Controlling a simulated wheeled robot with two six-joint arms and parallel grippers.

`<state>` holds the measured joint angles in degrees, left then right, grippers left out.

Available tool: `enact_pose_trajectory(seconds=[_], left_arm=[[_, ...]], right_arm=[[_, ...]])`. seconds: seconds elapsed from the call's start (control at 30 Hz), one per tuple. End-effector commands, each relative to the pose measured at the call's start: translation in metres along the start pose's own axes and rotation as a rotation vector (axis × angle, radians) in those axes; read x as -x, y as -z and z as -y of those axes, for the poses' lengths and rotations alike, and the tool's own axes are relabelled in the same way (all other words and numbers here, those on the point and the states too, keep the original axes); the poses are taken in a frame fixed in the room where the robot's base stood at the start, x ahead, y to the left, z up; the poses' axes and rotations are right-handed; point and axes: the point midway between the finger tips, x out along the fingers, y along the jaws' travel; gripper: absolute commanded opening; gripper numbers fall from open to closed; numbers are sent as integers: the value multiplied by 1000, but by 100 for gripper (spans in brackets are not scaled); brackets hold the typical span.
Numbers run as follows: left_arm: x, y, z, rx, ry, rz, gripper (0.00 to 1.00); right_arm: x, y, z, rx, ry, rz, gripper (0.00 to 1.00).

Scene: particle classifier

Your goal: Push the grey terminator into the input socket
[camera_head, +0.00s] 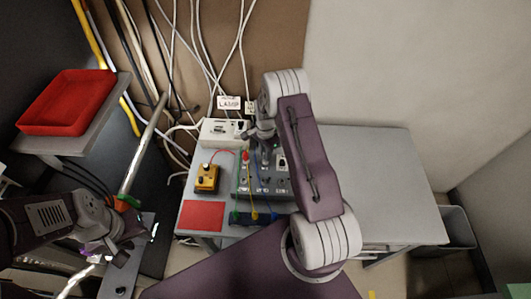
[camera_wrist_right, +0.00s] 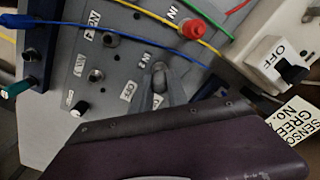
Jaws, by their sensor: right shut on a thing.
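My right gripper (camera_head: 266,143) is over the grey control box (camera_head: 258,187) on the table. In the right wrist view its two grey fingers (camera_wrist_right: 163,92) are shut around a rounded grey piece, which looks like the grey terminator (camera_wrist_right: 159,72). The terminator is close to the face of the box (camera_wrist_right: 125,62), beside a small white label. The fingers partly cover it, and I cannot tell whether it is in a socket. A red plug (camera_wrist_right: 192,29) sits near a label reading IN. My left gripper (camera_head: 112,250) is at the lower left, away from the box; its jaws are unclear.
Blue, yellow and green cables cross the box. A white unit (camera_head: 219,132) with an OFF switch (camera_wrist_right: 279,62) stands behind. A yellow meter (camera_head: 206,178) and red mat (camera_head: 203,215) lie to the left. A red tray (camera_head: 68,102) is further left. The table's right side (camera_head: 375,180) is clear.

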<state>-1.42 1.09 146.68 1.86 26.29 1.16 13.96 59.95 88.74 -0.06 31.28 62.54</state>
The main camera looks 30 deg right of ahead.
Motion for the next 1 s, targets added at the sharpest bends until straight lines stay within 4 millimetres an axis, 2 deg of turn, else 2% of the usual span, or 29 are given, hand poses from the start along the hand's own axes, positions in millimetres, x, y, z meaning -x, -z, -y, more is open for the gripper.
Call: enact_pose_trajectory(seconds=[0.57, 0.6, 0.67, 1.0], left_arm=[[-11, -1, 0, 0, 0, 0, 36], [-10, -1, 0, 0, 0, 0, 36], [-10, -1, 0, 0, 0, 0, 36], [-11, -1, 0, 0, 0, 0, 36]], right_arm=[[-15, 0, 0, 0, 0, 0, 0], [-14, 0, 0, 0, 0, 0, 31], [-14, 0, 0, 0, 0, 0, 45], [-10, 0, 0, 0, 1, 0, 45]])
